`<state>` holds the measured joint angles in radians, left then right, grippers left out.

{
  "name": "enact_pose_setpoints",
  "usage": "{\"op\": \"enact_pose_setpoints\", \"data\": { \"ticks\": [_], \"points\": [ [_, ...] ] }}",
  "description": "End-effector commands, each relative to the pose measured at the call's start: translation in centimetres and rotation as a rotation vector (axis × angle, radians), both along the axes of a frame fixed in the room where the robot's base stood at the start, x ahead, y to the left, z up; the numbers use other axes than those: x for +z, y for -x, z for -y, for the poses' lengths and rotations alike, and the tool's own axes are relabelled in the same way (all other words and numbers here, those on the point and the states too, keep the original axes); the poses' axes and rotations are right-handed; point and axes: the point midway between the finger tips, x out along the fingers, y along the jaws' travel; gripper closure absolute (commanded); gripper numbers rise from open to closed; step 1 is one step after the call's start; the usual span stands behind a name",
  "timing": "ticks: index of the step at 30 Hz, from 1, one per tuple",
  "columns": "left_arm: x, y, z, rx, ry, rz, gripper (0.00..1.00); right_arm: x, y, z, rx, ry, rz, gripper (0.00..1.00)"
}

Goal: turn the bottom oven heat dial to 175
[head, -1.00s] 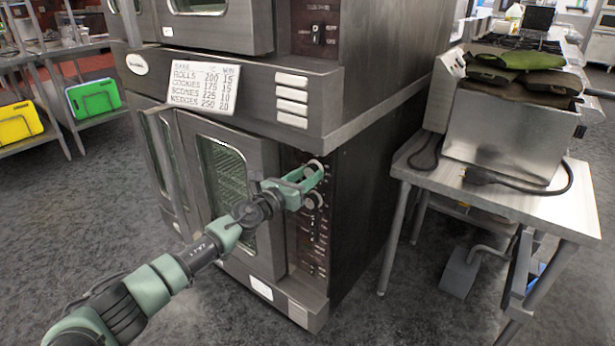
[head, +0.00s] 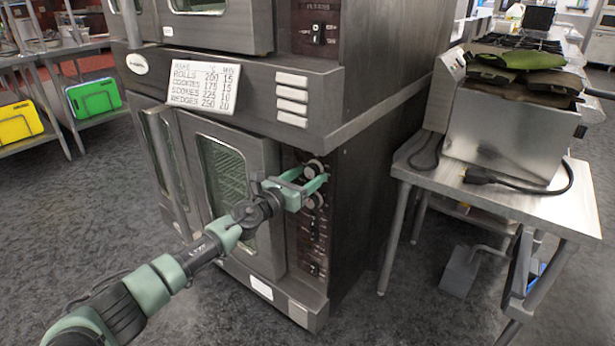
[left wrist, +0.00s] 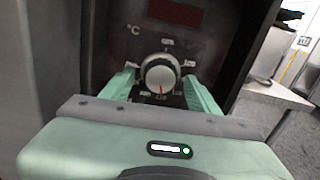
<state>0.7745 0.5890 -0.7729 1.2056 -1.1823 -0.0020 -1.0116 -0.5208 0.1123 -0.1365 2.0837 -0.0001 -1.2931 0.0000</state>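The bottom oven (head: 262,165) has a dark control panel on its right side. The heat dial (head: 313,169) is a round silver knob near the top of that panel. My left gripper (head: 315,176) is at the panel. Its green fingers (left wrist: 163,85) stand on either side of the dial, with visible gaps between them and the knob. My right gripper is not in view.
A second knob (head: 314,201) and switches lie below the dial. A sign (head: 203,87) lists baking temperatures, with cookies at 175. The upper oven (head: 250,25) is above. A steel side table (head: 545,205) with an appliance stands at the right. Floor is clear in front.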

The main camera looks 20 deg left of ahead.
Motion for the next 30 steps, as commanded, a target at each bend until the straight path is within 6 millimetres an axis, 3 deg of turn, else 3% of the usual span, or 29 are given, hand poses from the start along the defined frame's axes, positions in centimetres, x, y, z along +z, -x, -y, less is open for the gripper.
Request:
{"op": "enact_pose_setpoints", "data": {
  "ticks": [4, 15, 21, 30],
  "points": [
    [0.2, 0.4, -0.2, 0.0, -0.001, 0.001, 0.4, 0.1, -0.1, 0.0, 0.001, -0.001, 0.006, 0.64],
    [0.1, 5.5, -2.1, 0.0, -0.002, -0.002, 0.4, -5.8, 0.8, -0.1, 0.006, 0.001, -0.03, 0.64],
    [0.0, 7.2, -2.6, 0.0, 0.001, -0.001, 0.4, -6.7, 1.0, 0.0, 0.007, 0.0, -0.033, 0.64],
    [0.0, 7.4, -2.7, 0.0, 0.0, 0.0, 0.4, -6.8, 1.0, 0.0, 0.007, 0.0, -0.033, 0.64]
  ]
}}
